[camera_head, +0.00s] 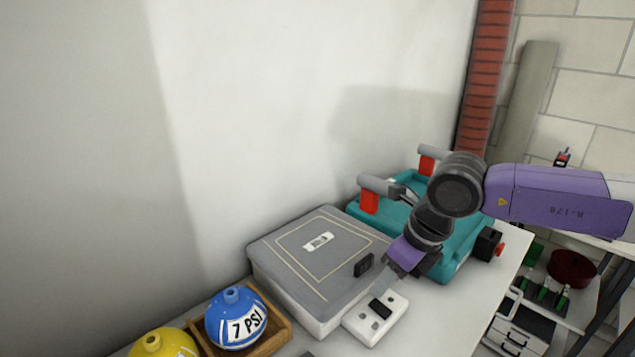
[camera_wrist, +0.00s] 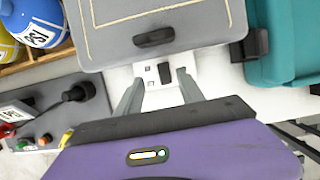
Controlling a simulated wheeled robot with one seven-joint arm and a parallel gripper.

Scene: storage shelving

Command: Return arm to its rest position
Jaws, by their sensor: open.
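My gripper (camera_head: 386,283) is at the end of my purple arm, which reaches in from the right in the head view. It is over the table beside a grey-lidded box (camera_head: 289,257) and close to a small white block with a dark top piece (camera_head: 369,325). In the wrist view my gripper (camera_wrist: 160,85) shows two fingers spread apart, with the white block (camera_wrist: 151,72) beyond and between them. I cannot tell whether the fingers touch the block. Nothing is clearly held.
A teal case (camera_head: 466,243) with red-ended handles stands behind my gripper. A blue ball marked 7 PSI (camera_head: 228,327) sits in a wooden tray (camera_head: 270,323) beside a yellow ball (camera_head: 160,346). A grey panel with knobs (camera_wrist: 60,120) shows in the wrist view. The table's right front is clear.

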